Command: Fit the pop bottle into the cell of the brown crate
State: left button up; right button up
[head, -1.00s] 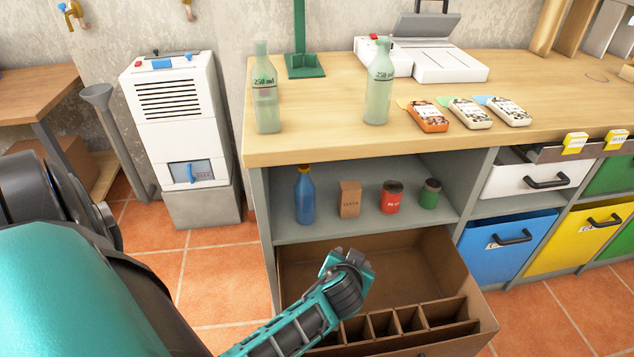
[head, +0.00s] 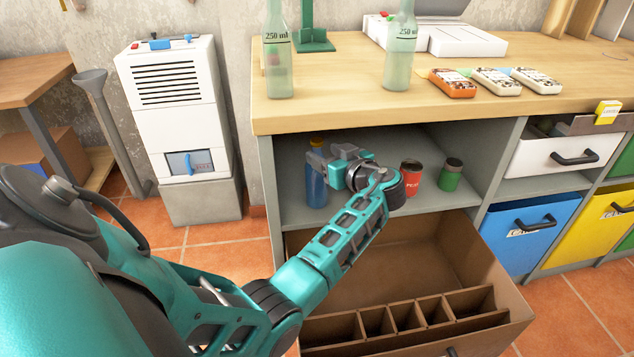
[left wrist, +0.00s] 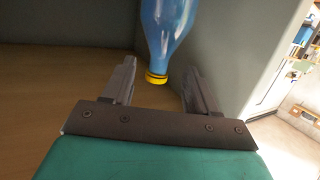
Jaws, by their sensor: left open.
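The pop bottle, blue with a yellow cap, stands upright at the left of the shelf under the bench (head: 316,188); it also shows upside down in the left wrist view (left wrist: 168,30). My left gripper (head: 322,160) is open at the bottle's upper part. In the left wrist view its two fingers lie on either side of the yellow cap, with gaps showing. The brown crate (head: 455,243) sits open below the shelf, with a row of divided cells near its front. The visible cells look empty. My forearm crosses above the crate and hides part of it. My right gripper is not in view.
A red can (head: 411,178) and a green can (head: 450,175) stand right of my gripper on the shelf (head: 430,205). Two clear green bottles stand on the bench top (head: 350,110) above. The shelf's side panel (head: 268,180) is close on the left.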

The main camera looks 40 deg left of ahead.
aim_at(313, 146)
pick_arm(q)
jog(key=b+x, duration=0.1)
jog(key=x, duration=0.5)
jog(key=shift+w+a, duration=0.1)
jog(key=shift+a, duration=0.1)
jog(key=shift+c, duration=0.2)
grip_shut()
dwell(0.4)
